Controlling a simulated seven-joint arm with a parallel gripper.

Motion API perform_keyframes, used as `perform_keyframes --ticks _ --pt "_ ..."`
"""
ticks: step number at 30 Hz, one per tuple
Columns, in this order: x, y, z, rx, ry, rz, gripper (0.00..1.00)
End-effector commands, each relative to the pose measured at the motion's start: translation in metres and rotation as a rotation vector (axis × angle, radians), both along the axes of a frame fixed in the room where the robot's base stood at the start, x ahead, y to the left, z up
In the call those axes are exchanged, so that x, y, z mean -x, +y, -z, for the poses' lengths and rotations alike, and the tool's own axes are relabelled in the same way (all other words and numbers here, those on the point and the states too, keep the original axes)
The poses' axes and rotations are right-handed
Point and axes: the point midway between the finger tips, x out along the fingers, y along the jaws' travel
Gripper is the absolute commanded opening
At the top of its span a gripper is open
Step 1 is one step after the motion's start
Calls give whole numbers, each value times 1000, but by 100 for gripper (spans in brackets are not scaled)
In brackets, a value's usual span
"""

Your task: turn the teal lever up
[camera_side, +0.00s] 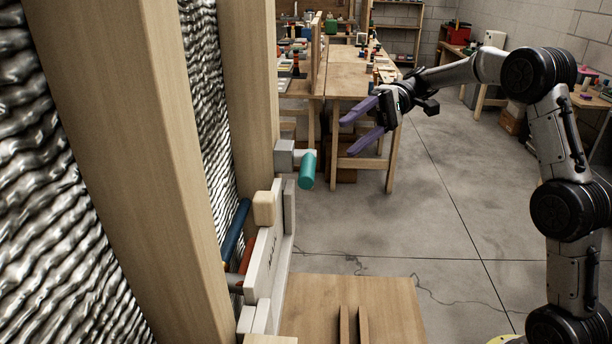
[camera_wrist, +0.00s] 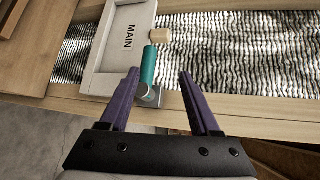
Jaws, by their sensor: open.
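The teal lever (camera_side: 308,169) sticks out from a grey mount (camera_side: 285,156) at the top of the white heater panel (camera_side: 268,262), and it hangs tilted downward in the side view. In the wrist view the teal lever (camera_wrist: 148,66) lies between the lines of my two fingers, beyond their tips, with its metal pivot (camera_wrist: 150,97) visible. My gripper (camera_side: 358,124) has purple fingers and is open and empty. It is above and to the right of the lever in the side view, apart from it. My gripper also shows in the wrist view (camera_wrist: 160,75).
A beige knob (camera_side: 264,208) sits on the panel, which is marked MAIN in the wrist view. Blue (camera_side: 236,229) and red pipes run behind it. Wooden studs (camera_side: 140,150) stand at left. A wooden surface (camera_side: 385,305) lies below. The space between gripper and lever looks clear.

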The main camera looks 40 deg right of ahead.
Motion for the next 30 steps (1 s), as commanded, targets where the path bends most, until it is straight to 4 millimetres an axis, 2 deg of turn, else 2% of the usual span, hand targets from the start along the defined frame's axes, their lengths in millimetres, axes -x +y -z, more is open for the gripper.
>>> perform_keyframes --ticks 1,4,8,24,30 --pt "-5 -8 10 -10 23 14 63" --pt "-8 -16 21 -20 49 30 63" --pt "-7 -11 23 -21 51 36 63" --pt "-4 85 44 -18 53 32 63" --pt "-4 108 50 -18 50 35 63"
